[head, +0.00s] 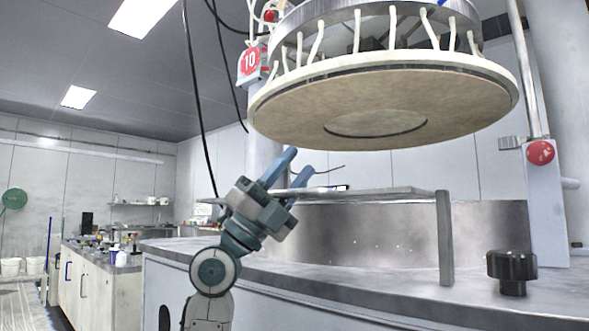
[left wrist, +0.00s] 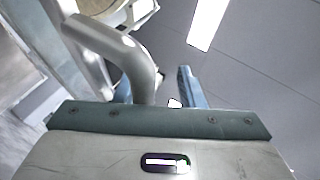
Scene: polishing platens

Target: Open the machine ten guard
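The red number 10 sign (head: 250,62) hangs at the upper left of the machine. A grey bar (head: 400,192) runs level above the machine's deck, with an upright post at its right end; it looks like the guard. My left gripper (head: 302,168) is in front of the bar's left part, its blue fingers apart, pointing up and right. In the left wrist view the fingers (left wrist: 158,90) also stand apart, and a curved grey tube (left wrist: 125,45) shows near the left one. I cannot tell whether it touches. My right gripper is not in view.
A large round platen (head: 300,112) hangs overhead. A black knob (head: 512,268) stands on the deck at right, and a red button (head: 540,152) is on the pillar. A cluttered side counter (head: 100,262) stands at left. Cables hang at upper left.

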